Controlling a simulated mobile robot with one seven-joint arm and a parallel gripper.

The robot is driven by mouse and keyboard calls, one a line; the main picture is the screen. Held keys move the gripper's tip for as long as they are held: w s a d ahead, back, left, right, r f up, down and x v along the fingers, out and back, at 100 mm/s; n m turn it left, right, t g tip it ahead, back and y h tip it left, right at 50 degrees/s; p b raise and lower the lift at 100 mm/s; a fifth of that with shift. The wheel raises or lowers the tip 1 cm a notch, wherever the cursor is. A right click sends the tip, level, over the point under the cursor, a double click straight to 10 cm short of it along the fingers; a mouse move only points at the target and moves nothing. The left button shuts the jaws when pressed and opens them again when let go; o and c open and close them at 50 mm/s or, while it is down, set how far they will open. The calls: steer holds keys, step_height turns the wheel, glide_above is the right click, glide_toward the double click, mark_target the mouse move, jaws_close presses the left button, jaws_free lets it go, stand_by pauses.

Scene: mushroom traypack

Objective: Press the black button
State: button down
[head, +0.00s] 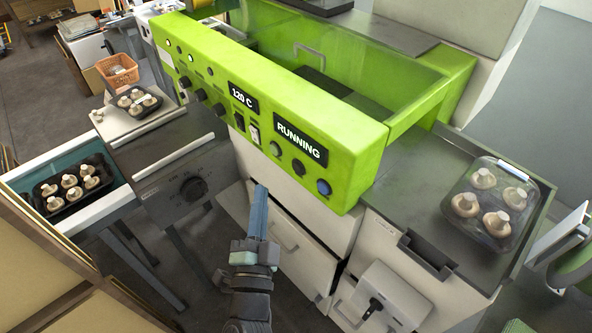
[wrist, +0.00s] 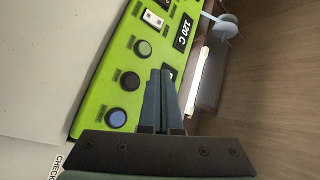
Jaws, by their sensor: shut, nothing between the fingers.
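The black button (head: 298,167) is a dark round knob on the front of the green machine panel (head: 352,195), between a grey-green button (head: 275,148) and a blue button (head: 323,187). In the wrist view the black button (wrist: 130,81) also sits between the grey-green one (wrist: 142,47) and the blue one (wrist: 115,118). My gripper (head: 260,189) is shut and empty, pointing up, in front of and below the panel's lower edge in the head view. In the wrist view its tips (wrist: 160,74) are right of the black button and cover part of a display. Any gap to the panel is unclear.
The panel has a lit "RUNNING" display (head: 300,141), a "120 C" display (head: 243,97), rocker switches and several knobs. A tray of mushrooms (head: 515,225) rests on the right counter. Another mushroom tray (head: 70,213) is at left. White cabinets stand below the panel.

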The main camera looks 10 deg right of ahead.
mark_target(292, 163)
steer(key=shift+w+d+b, duration=0.75)
steer(key=shift+w+d, duration=0.15)
steer(key=shift+d, duration=0.3)
steer(key=shift+w+d+b, duration=0.7)
steer(key=shift+w+d, duration=0.15)
steer(key=shift+d, duration=0.3)
steer(key=shift+d, duration=0.1)
steer(key=shift+w+d, duration=0.25)
steer(key=shift+w+d+b, duration=0.25)
steer(key=shift+d+b, duration=0.1)
steer(key=shift+b, duration=0.15)
stand_by(1.0)
steer(key=shift+s+a+p, duration=0.55)
steer(key=shift+a+p, duration=0.1)
steer(key=shift+a, duration=0.15)
steer(key=shift+s+a+p, duration=0.75)
steer(key=shift+a+p, duration=0.1)
steer(key=shift+a, duration=0.1)
steer(key=shift+s+a+p, duration=0.7)
steer(key=shift+a+p, duration=0.15)
steer(key=shift+a, duration=0.1)
